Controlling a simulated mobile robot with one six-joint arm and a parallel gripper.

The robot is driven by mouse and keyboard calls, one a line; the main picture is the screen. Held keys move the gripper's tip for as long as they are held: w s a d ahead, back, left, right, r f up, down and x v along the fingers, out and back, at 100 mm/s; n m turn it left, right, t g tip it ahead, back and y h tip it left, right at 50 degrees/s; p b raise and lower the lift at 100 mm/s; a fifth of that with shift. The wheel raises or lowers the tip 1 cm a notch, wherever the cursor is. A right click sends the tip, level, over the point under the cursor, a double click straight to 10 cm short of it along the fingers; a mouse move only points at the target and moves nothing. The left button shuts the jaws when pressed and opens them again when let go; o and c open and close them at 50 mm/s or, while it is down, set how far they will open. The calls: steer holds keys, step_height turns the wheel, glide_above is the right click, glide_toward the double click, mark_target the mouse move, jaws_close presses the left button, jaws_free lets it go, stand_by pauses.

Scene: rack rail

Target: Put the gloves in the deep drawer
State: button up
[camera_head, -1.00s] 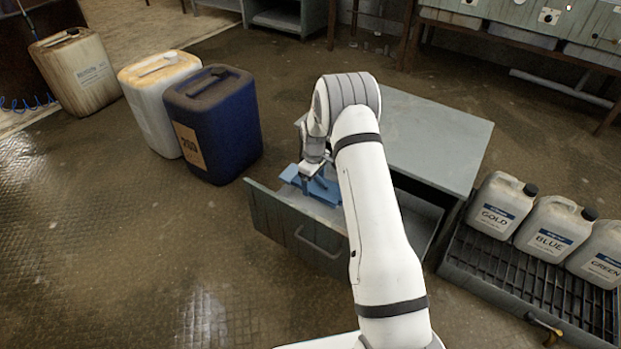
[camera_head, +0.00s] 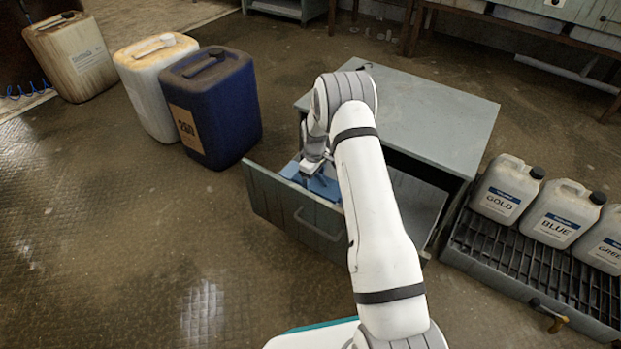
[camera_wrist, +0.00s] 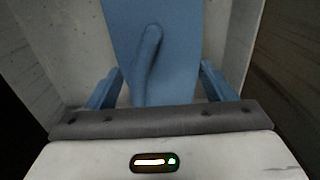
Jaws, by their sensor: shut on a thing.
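The deep drawer (camera_head: 280,212) of the grey cabinet is pulled open, its handle facing me. My gripper (camera_head: 314,178) points down inside the drawer opening, near its left end. It is shut on the blue gloves (camera_head: 326,188), which show just behind the drawer front, partly hidden by my arm. In the wrist view the gloves (camera_wrist: 165,60) look like a flat blue shape with a thumb-like ridge, lying between my fingers, with pale drawer walls on both sides. I cannot tell whether the gloves touch the drawer floor.
The cabinet top (camera_head: 430,120) is bare. A blue canister (camera_head: 215,110), a white canister (camera_head: 150,85) and a beige canister (camera_head: 72,60) stand at left. Labelled jugs (camera_head: 505,190) stand on a grated tray (camera_head: 500,250) at right. The floor in front of the drawer is clear.

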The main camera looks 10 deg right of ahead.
steer(key=o, duration=1.1)
step_height(320, 180, up, 16)
steer(key=p, duration=0.9)
stand_by(0.4)
